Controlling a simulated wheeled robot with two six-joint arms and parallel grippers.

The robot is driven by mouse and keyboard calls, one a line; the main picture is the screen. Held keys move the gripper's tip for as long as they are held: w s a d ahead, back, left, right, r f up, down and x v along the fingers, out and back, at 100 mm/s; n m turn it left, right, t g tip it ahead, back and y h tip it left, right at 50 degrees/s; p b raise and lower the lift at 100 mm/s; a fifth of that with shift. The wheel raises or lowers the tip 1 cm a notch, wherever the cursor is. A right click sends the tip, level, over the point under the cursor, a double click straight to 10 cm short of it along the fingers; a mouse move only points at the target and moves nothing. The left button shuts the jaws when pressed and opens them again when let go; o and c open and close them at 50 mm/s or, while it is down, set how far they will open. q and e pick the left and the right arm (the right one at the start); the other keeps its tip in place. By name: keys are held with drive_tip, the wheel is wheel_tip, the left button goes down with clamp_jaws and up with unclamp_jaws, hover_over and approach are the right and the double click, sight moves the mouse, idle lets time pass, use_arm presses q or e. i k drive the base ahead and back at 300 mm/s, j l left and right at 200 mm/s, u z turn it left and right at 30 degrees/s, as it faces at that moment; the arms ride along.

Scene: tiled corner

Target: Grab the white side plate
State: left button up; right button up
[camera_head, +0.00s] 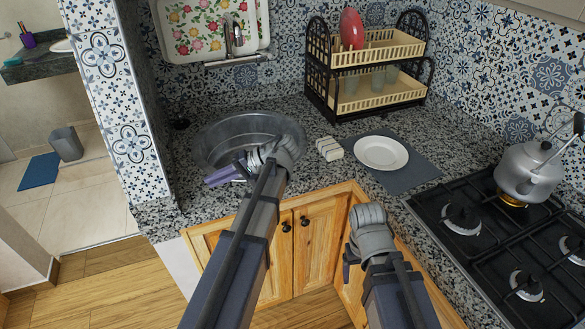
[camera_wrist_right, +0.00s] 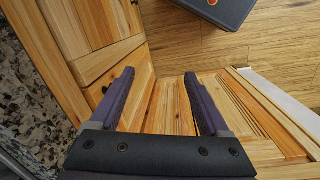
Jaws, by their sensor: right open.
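The white side plate (camera_head: 381,153) lies flat on a dark grey mat (camera_head: 422,172) on the granite counter, between the sink and the stove. My left gripper (camera_head: 222,174) is over the front of the sink, to the left of the plate and apart from it; its jaw opening is unclear. My right gripper (camera_head: 347,264) is in front of the counter edge, below the plate in the picture. In the right wrist view its two purple fingers (camera_wrist_right: 160,75) are spread with nothing between them. The plate does not show in that view.
A cream block-like item (camera_head: 329,149) sits just left of the plate. A two-tier dish rack (camera_head: 368,65) with a red plate and cups stands behind. A kettle (camera_head: 528,172) is on the stove at right. Wooden cabinets (camera_head: 310,246) are below the counter.

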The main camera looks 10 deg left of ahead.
sight(378, 152)
drive_tip(key=k, duration=1.15)
drive_tip(key=k+z, duration=0.1)
drive_tip(key=z, duration=2.25)
drive_tip(key=k+j, duration=0.1)
drive_tip(key=j, duration=0.45)
drive_tip(key=k+j, duration=0.1)
drive_tip(key=j, duration=1.05)
drive_tip(key=k+j, duration=0.15)
drive_tip(key=j, duration=0.4)
drive_tip(key=k+j, duration=0.1)
drive_tip(key=j, duration=0.45)
drive_tip(key=i+j, duration=0.2)
drive_tip(key=i, duration=0.25)
